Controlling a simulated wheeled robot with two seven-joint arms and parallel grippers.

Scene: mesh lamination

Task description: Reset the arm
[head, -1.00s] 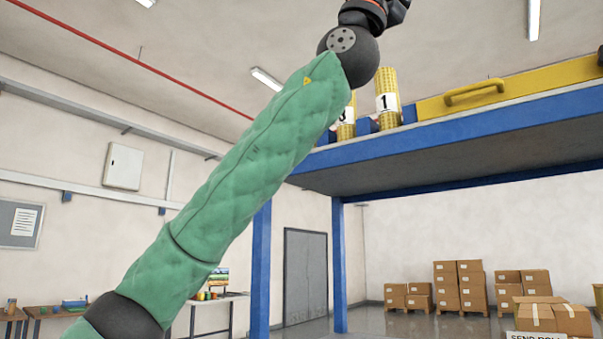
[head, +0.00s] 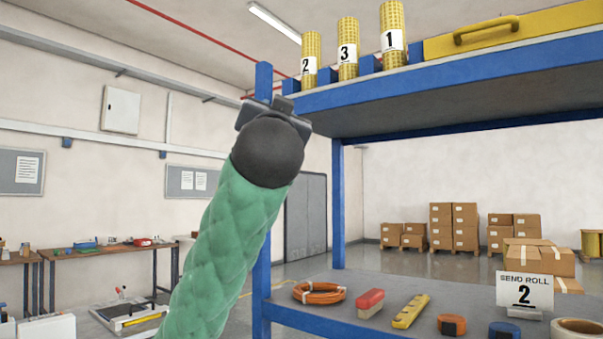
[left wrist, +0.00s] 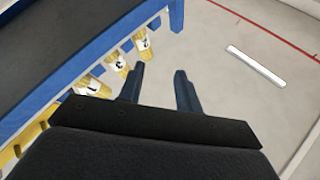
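My left gripper (head: 277,108) is raised in front of the blue shelf rack and is mostly hidden behind its own wrist in the head view. In the left wrist view its two fingers (left wrist: 158,88) are apart with nothing between them. Three yellow rolls stand in a row on the upper shelf: roll 2 (head: 311,62), roll 3 (head: 348,46) and roll 1 (head: 392,32). The left wrist view also shows roll 2 (left wrist: 147,40), roll 3 (left wrist: 117,63) and roll 1 (left wrist: 88,86), beside the fingers and apart from them. My right gripper is not in view.
The rack's upper shelf (head: 440,95) also carries a yellow case (head: 520,30). Its lower shelf (head: 380,322) holds an orange cable coil (head: 319,292), several small tools and a "SEND ROLL 2" sign (head: 524,290). A blue post (head: 262,220) stands close behind my left arm.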

